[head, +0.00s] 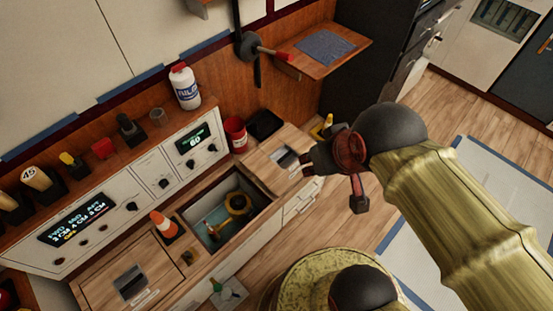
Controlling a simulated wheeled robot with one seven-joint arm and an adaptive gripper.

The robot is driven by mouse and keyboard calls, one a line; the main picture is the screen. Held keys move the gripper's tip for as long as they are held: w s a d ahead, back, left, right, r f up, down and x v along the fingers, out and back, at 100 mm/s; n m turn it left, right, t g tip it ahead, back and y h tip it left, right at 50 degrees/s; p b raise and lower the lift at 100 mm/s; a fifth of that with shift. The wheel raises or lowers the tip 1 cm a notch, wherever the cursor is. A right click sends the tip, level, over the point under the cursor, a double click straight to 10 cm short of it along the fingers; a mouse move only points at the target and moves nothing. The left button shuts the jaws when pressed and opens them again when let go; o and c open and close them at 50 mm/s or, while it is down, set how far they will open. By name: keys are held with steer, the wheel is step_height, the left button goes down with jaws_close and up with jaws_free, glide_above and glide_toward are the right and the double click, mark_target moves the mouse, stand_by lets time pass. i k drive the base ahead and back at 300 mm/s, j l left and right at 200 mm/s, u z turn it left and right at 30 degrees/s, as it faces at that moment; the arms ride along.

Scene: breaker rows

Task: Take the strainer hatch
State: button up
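Two wooden hatch panels with recessed metal pulls show in the head view. One panel (262,166) lies right of an open well, and the other panel (105,268) lies at the lower left. No readable label tells which is the strainer hatch. The open well (220,236) holds a brass fitting (238,203). My gripper (332,188) is just right of the right-hand panel, apart from it as far as I can tell. Its dark fingers are spread and nothing shows between them.
An orange cone (165,224) stands left of the well. A control panel (160,180) runs along the back. A yellow object (328,124) is close behind my gripper.

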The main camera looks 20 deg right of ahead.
mark_target(284, 158)
steer(key=l+z, duration=0.15)
steer(key=i+l+u, duration=0.45)
steer(key=l+u, duration=0.2)
steer(key=l, duration=0.2)
steer(key=i+l+u, duration=0.2)
steer(key=l, duration=0.2)
steer(key=i+l+u, duration=0.2)
steer(key=l, duration=0.15)
steer(key=k, duration=0.1)
